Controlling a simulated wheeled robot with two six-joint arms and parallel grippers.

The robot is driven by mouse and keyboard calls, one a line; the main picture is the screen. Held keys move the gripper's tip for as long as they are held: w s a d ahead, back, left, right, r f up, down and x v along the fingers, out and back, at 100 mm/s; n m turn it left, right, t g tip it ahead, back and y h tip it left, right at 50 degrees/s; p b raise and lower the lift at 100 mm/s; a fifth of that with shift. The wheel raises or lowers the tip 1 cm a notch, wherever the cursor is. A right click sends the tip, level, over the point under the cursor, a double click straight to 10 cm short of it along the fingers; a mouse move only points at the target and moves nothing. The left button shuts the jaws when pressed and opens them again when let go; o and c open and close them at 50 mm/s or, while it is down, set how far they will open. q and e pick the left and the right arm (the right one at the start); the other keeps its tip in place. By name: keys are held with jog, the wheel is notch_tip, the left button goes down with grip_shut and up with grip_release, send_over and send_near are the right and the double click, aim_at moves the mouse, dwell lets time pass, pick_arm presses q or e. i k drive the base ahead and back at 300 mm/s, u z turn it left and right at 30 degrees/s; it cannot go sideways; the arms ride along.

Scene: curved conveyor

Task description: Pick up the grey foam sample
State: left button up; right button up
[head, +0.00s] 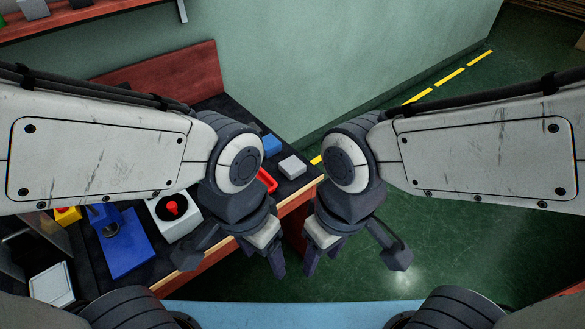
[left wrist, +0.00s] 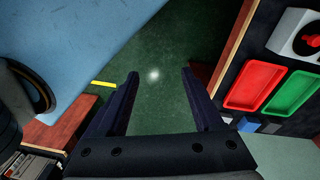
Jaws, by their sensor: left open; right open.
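A light grey block (head: 292,166), which looks like the grey foam sample, lies on the dark bench top near its right edge in the head view. In the left wrist view a small grey block (left wrist: 270,128) sits beyond the trays, partly cut off from clear sight. My left gripper (head: 277,265) is open and empty, pointing down by the bench's front edge, nearer to me than the block. Its open fingers also show in the left wrist view (left wrist: 160,74) with only floor between them. My right gripper (head: 309,262) is open and empty beside it, over the floor.
A blue block (head: 270,145) lies close behind the grey one. A red tray (head: 268,180) is partly hidden by my left arm; a green tray (left wrist: 293,93) is beside it. A white box with a red knob (head: 165,226) and a blue device (head: 130,255) stand left.

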aim_at(291, 167)
jog(key=k, duration=1.3)
jog(key=z, duration=0.7)
jog(key=i, duration=2.15)
jog(key=u, duration=1.1)
jog(key=i, duration=0.4)
jog(key=u, duration=0.3)
